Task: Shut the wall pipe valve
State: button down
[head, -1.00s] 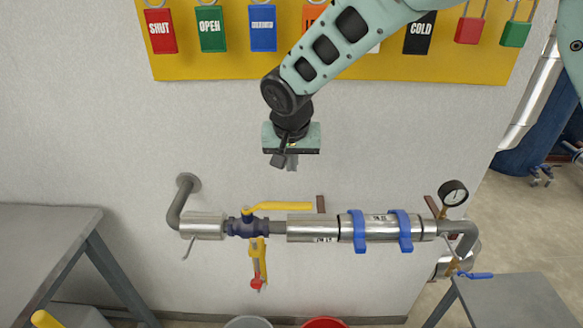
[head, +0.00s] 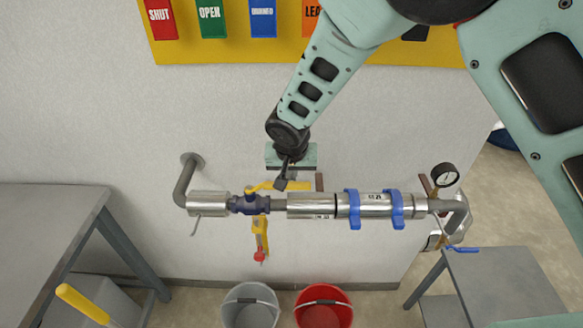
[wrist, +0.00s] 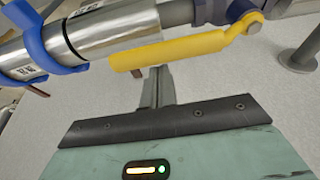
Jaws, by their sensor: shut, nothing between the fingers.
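The wall pipe valve has a dark blue body (head: 250,204) on the horizontal pipe. Its yellow lever (head: 298,187) points right, along the pipe. In the wrist view the lever (wrist: 180,50) crosses the upper middle, with its pivot at the upper right. My gripper (head: 281,185) is shut and empty, and its tips overlap the lever in the head view. In the wrist view the closed fingers (wrist: 158,82) reach up close to the lever's free end. I cannot tell whether they touch it.
Blue clamps (head: 354,209) hold the metal pipe sleeve, with a gauge (head: 445,175) at right. A yellow-handled fitting with a red end (head: 260,256) hangs below the valve. Grey (head: 248,302) and red (head: 324,305) buckets stand beneath. Tables flank both sides. A yellow tag board (head: 220,50) hangs above.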

jog(key=shift+s+f+b, duration=0.1)
jog(key=shift+s+b, duration=0.05)
jog(key=shift+b, duration=0.2)
jog(key=shift+s+m+b, duration=0.25)
jog(key=shift+m+b, duration=0.1)
jog(key=shift+m, duration=0.05)
jog(key=shift+s, duration=0.1)
jog(key=s+m+b, duration=0.1)
jog(key=b, duration=0.2)
jog(key=shift+s+a+f+m+h, duration=0.1)
jog(key=shift+s+f+m+h, duration=0.15)
jog(key=shift+s+m+h, duration=0.15)
jog(key=s+a+m+g+h, duration=0.2)
jog(key=s+a+m, duration=0.7)
jog(key=m, duration=0.5)
jog(key=shift+s+a+r+g+h, duration=0.3)
jog(key=shift+r+g+h, duration=0.1)
jog(key=shift+g, duration=0.4)
